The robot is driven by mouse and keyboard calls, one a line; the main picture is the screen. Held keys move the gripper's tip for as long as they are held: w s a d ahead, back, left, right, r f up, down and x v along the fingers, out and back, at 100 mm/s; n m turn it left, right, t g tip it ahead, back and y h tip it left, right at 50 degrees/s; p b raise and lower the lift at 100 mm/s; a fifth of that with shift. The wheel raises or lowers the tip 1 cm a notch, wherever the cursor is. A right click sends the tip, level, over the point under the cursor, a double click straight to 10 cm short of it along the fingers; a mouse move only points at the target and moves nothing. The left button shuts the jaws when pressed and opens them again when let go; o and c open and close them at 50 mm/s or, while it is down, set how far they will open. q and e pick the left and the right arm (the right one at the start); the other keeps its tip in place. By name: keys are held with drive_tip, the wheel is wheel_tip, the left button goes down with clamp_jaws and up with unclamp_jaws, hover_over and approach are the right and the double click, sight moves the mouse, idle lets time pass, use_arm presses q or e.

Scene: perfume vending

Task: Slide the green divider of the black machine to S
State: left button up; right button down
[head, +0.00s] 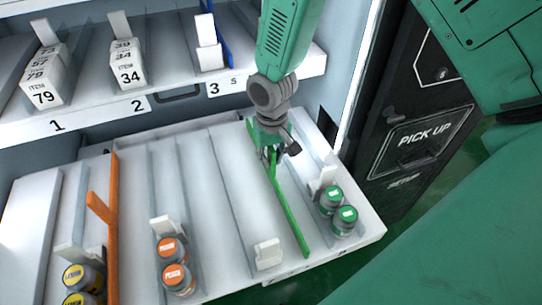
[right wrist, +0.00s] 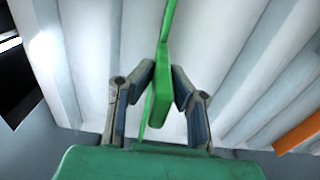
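The green divider (head: 290,217) is a long thin strip standing on the white lower tray, right of its middle. It runs from the back toward the front edge. My right gripper (head: 269,152) is over its rear half, at its raised handle. In the right wrist view the handle (right wrist: 159,98) sits between the two fingers of the right gripper (right wrist: 163,70), whose tips close in on both sides of it. The divider also extends beyond the tips there. A small S stands beside the number 3 on the upper shelf label (head: 222,86). My left gripper is not in view.
Green-capped bottles (head: 344,221) stand right of the divider, with a white pusher (head: 323,179) behind them. Another white pusher (head: 268,253) is at its left front. An orange divider (head: 113,225) stands further left. A black pick-up panel (head: 421,140) is at the right.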

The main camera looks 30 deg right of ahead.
drive_tip(key=a, duration=0.1)
drive_tip(key=w+a, duration=0.1)
drive_tip(key=shift+a, duration=0.35)
drive_tip(key=shift+a+f, duration=0.1)
drive_tip(key=shift+a, duration=0.7)
drive_tip(key=c, duration=1.8)
unclamp_jaws()
drive_tip(key=shift+o, duration=1.1)
drive_tip(key=shift+w, duration=0.15)
wheel_tip(320, 180, up, 12)
drive_tip(key=shift+w+f, duration=0.1)
